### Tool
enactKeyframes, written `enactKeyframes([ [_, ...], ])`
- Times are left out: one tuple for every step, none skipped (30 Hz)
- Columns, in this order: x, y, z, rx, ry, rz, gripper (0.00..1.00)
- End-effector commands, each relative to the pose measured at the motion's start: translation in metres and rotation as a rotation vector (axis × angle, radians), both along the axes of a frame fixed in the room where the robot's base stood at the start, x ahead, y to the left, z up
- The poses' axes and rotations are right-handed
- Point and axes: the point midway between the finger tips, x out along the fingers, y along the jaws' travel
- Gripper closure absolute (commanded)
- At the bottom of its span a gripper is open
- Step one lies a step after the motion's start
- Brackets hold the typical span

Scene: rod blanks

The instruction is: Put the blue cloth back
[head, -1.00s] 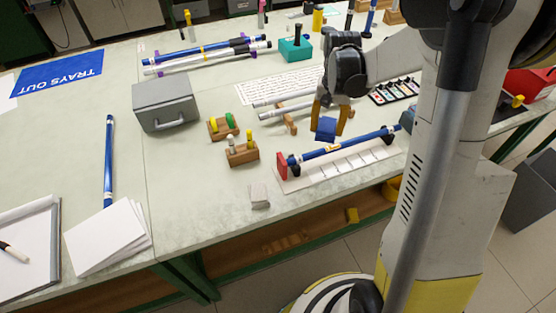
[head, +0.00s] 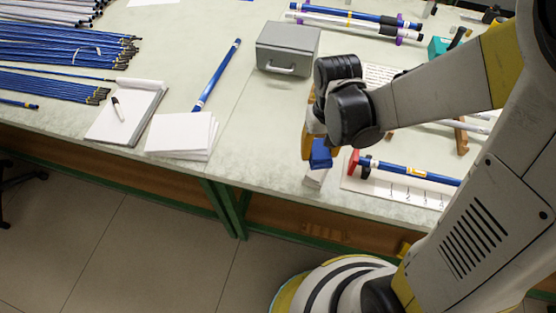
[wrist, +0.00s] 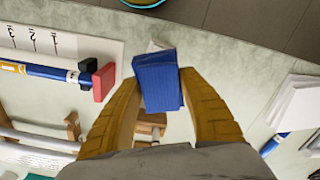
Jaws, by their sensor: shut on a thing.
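The blue cloth (head: 320,153) is a small folded blue block. My gripper (head: 317,139) is shut on it, with its yellow-brown fingers on either side. In the wrist view the cloth (wrist: 157,82) shows between the fingertips, pointing toward the table's front edge. A small white stack (head: 315,178) lies on the table below or just behind the cloth. It shows only partly past the cloth in the wrist view (wrist: 156,46). I cannot tell whether cloth and stack touch.
A white numbered board (head: 400,190) with a blue rod (head: 405,173) and a red end block (head: 353,163) lies just right. A grey box (head: 288,47) stands behind. White sheets (head: 182,133) lie left, with bare table between.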

Motion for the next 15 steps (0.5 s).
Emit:
enactKeyframes([
  [0.005, 0.01, -0.01, 0.0, 0.0, 0.007, 0.89],
  [0.009, 0.016, -0.015, 0.0, 0.0, 0.007, 0.89],
  [0.015, 0.024, -0.021, 0.0, 0.0, 0.008, 0.89],
  [0.019, 0.031, -0.026, 0.0, 0.0, 0.007, 0.89],
  [0.023, 0.038, -0.031, 0.0, 0.0, 0.007, 0.89],
  [0.028, 0.046, -0.037, 0.0, 0.0, 0.006, 0.89],
  [0.032, 0.053, -0.042, 0.0, 0.0, 0.006, 0.89],
  [0.035, 0.059, -0.045, 0.0, 0.0, 0.005, 0.89],
  [0.04, 0.066, -0.05, 0.0, 0.0, 0.004, 0.89],
  [0.043, 0.071, -0.053, 0.0, 0.0, 0.005, 0.89],
  [0.045, 0.075, -0.056, 0.0, 0.0, 0.003, 0.89],
  [0.049, 0.08, -0.059, 0.0, 0.0, 0.002, 0.89],
  [0.051, 0.083, -0.061, 0.0, 0.0, 0.002, 0.89],
  [0.052, 0.085, -0.062, 0.0, 0.0, 0.002, 0.89],
  [0.053, 0.088, -0.063, 0.0, 0.0, 0.001, 0.89],
])
